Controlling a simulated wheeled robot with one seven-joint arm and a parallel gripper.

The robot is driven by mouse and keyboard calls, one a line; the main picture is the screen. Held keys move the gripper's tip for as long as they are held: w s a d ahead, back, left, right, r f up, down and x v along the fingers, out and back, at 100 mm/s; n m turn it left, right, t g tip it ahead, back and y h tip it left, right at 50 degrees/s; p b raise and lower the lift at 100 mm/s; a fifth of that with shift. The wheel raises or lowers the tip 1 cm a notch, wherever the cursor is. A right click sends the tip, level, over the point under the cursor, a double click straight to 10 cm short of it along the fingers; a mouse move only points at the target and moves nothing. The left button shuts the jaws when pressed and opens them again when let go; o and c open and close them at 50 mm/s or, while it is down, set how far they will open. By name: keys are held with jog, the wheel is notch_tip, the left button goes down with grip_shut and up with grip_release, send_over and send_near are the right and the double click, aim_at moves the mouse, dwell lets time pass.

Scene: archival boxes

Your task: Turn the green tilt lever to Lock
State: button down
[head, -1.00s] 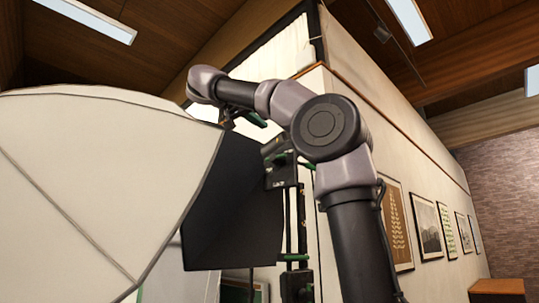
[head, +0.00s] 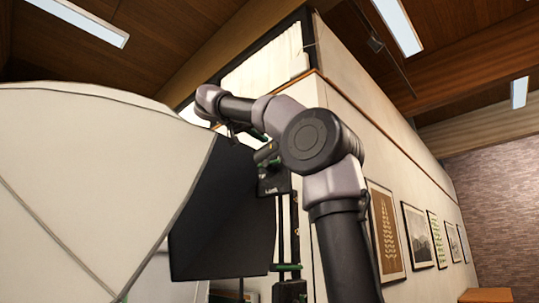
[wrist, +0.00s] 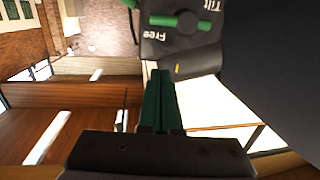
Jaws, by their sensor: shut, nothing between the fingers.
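The green tilt lever (wrist: 180,20) is a short bar on a dark plate (wrist: 158,48) at the top of the wrist view. The plate's words "Tilt" and "Free" show upside down; no "Lock" word is readable. The bar lies nearly level in the picture, above "Free". My gripper (wrist: 159,75) has green fingers shut together with nothing between them. Its tips are just below the plate in the picture; I cannot tell whether they touch it. In the head view the dark stand head (head: 273,181) is beneath my forearm; the lever's setting is not readable there.
A dark rounded part with a yellow mark (wrist: 180,68) is close beside the fingertips. A large white softbox (head: 95,180) and a black panel (head: 220,215) fill the left side of the head view. A white wall with framed pictures (head: 385,230) runs along the right.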

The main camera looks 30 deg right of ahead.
aim_at(271, 165)
jog(key=shift+w+d+f, duration=0.4)
jog(key=shift+d+f, duration=0.3)
jog(key=shift+d, duration=0.05)
jog(key=shift+w+d+f, duration=0.45)
jog(key=shift+d+f, duration=0.2)
jog(key=shift+d, duration=0.05)
jog(key=shift+w+d+f, duration=0.4)
jog(key=shift+d+f, duration=0.3)
jog(key=shift+d, duration=0.05)
jog(key=shift+d, duration=0.1)
